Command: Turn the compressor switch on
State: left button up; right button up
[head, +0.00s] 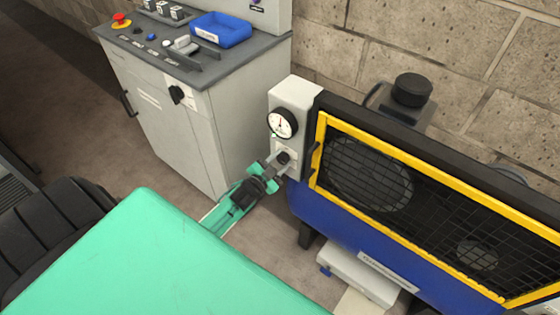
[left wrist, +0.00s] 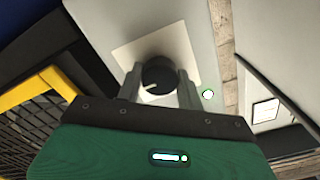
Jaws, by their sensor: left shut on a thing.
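The compressor switch is a round black knob (left wrist: 158,76) with a white pointer mark, on a pale square plate (left wrist: 178,42). In the head view the knob (head: 283,158) sits below the round gauge on the compressor's grey panel (head: 294,98). My left gripper (head: 274,164) reaches up to it from the lower left. In the left wrist view its two fingers (left wrist: 160,88) stand on either side of the knob, shut on it. The fingers hide parts of the knob's sides. My right gripper is not in view.
The compressor has a yellow-framed mesh guard (head: 420,190) and a blue body (head: 345,240) to the right. A grey control cabinet (head: 150,120) stands to the left, with a blue tray (head: 221,30) and a red button (head: 121,20) on top.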

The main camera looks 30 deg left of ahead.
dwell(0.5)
pick_arm(q)
jog(key=o, duration=1)
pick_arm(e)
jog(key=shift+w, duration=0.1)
pick_arm(q)
jog(key=shift+s, duration=0.1)
jog(key=shift+s+a+b, duration=0.15)
jog(key=shift+s+a, duration=0.05)
jog(key=shift+s, duration=2.05)
jog(key=shift+s+a+b, duration=0.1)
jog(key=shift+s+a, duration=0.05)
jog(key=shift+s, duration=2.15)
jog(key=shift+s+a+b, duration=0.15)
jog(key=shift+s+a, duration=0.05)
jog(key=shift+s, duration=2.05)
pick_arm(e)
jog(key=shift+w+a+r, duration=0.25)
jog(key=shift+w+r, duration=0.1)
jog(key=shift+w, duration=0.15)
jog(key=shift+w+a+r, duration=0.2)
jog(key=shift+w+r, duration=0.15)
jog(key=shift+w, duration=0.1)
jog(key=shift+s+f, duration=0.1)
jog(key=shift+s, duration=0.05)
